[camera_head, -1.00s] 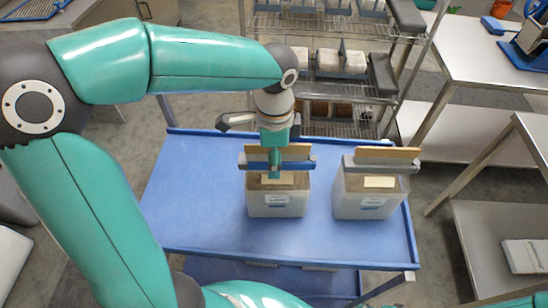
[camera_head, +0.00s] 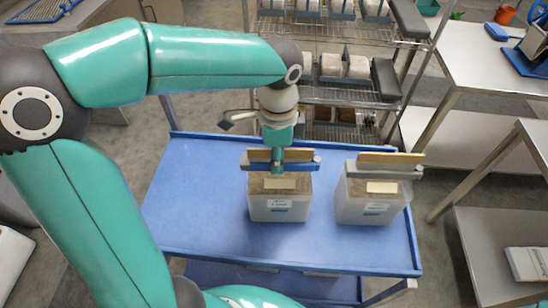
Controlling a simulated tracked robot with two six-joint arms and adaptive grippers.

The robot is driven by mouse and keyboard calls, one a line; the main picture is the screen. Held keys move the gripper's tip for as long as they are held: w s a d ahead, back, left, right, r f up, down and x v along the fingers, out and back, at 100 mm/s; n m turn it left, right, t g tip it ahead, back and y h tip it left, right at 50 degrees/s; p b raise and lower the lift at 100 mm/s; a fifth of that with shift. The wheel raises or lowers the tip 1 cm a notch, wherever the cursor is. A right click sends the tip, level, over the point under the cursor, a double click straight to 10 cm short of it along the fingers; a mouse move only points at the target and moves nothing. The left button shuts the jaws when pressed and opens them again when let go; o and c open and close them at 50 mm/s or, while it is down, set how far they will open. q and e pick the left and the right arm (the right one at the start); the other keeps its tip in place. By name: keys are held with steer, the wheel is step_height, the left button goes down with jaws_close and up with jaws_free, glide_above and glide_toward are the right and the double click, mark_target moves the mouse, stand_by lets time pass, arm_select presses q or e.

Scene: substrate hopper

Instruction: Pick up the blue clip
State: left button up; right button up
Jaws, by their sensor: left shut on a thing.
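The blue clip (camera_head: 306,166) is a long bar at the top of the left substrate bag, in front of a tan strip (camera_head: 262,154). My left gripper (camera_head: 277,167) points down and is shut on the middle of the clip, partly hiding it. Just below the clip is the brown top of the pale left bag (camera_head: 279,208). I cannot tell whether the clip still touches the bag. My right gripper is not in view.
A second pale bag (camera_head: 366,211) with a grey clip (camera_head: 357,171) stands close on the right. Both bags stand on a blue cart (camera_head: 190,210) with bare room at left and front. A wire rack (camera_head: 340,95) is behind; steel tables (camera_head: 490,75) are at right.

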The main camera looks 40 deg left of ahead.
arm_select(q)
step_height(320, 180, up, 26)
steer(key=p, duration=0.5)
steer(key=shift+f, duration=0.25)
stand_by(0.5)
stand_by(0.3)
